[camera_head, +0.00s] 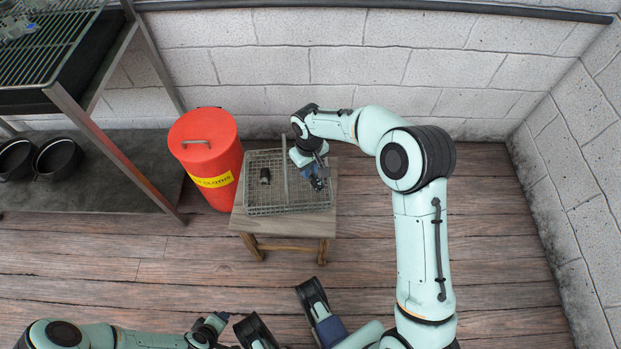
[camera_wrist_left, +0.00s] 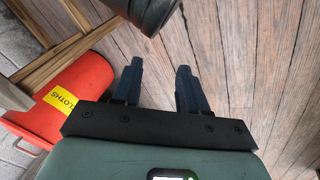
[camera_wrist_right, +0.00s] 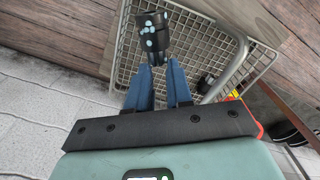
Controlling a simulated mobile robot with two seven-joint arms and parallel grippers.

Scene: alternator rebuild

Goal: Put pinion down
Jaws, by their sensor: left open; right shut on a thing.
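A dark pinion with pale blue spots (camera_wrist_right: 155,36) is between the fingers of my right gripper (camera_wrist_right: 159,68), which is shut on it. In the head view my right gripper (camera_head: 318,178) is over the right compartment of a wire basket (camera_head: 262,210). I cannot tell whether the pinion touches the basket floor. The basket also shows in the right wrist view (camera_wrist_right: 212,22), with a divider across it. A small dark part (camera_head: 265,175) lies in the left compartment. My left gripper (camera_wrist_left: 157,78) is open and empty over the floor, far from the basket.
The basket sits on a small wooden stool (camera_head: 240,221). A red lidded bin (camera_head: 207,155) stands close to its left. A metal rack (camera_head: 150,55) with dark pots (camera_head: 57,158) is at the far left. Block walls close the back and right. The wooden floor (camera_head: 120,255) in front is clear.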

